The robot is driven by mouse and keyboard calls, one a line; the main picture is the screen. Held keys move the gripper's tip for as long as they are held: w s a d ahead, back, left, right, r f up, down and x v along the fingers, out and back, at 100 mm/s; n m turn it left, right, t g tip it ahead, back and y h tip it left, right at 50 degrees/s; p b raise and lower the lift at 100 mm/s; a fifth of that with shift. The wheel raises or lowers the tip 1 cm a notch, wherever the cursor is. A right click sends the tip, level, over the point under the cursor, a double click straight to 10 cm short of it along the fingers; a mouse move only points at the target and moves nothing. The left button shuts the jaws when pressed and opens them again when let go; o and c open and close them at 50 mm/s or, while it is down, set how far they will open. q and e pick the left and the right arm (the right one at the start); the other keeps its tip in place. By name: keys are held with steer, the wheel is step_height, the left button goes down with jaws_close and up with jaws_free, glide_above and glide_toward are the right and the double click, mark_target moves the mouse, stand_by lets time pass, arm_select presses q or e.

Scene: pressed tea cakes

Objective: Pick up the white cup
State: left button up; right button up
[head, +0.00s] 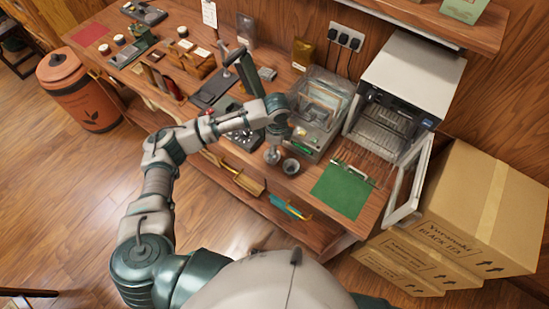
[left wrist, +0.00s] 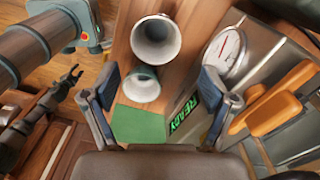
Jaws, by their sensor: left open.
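Two small pale cups stand close together near the front edge of the wooden counter. My left gripper (head: 277,130) is above and behind the cups. In the left wrist view its fingers (left wrist: 158,82) are spread and empty.
A green mat (head: 341,190) lies right of the cups. A machine with a clear cover (head: 325,100) stands behind them, its READY display (left wrist: 185,112) lit. An oven (head: 405,80) has its door open at the right. Cartons (head: 460,220) stand below it.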

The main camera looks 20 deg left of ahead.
arm_select(q)
steer(key=shift+s+a+f, duration=0.1)
steer(key=shift+a+f, duration=0.25)
steer(key=shift+f, duration=0.25)
steer(key=shift+s+a+f, duration=0.1)
steer(key=shift+a+f, duration=0.2)
steer(key=shift+f, duration=0.25)
steer(key=f, duration=0.3)
steer(key=shift+a+f, duration=0.35)
steer(key=shift+f, duration=0.05)
steer(key=shift+d+f, duration=0.15)
steer(key=shift+f, duration=0.15)
steer(key=shift+d, duration=0.25)
steer(key=shift+c, duration=0.2)
steer(key=c, duration=1.2)
steer(key=shift+a, duration=0.25)
arm_select(e)
steer(key=shift+w+a+r, duration=0.15)
steer(key=shift+w+a, duration=0.05)
steer(key=shift+w, duration=0.4)
steer(key=shift+w+a+r, duration=0.1)
steer(key=shift+w+a, duration=0.1)
steer(key=shift+w, duration=0.4)
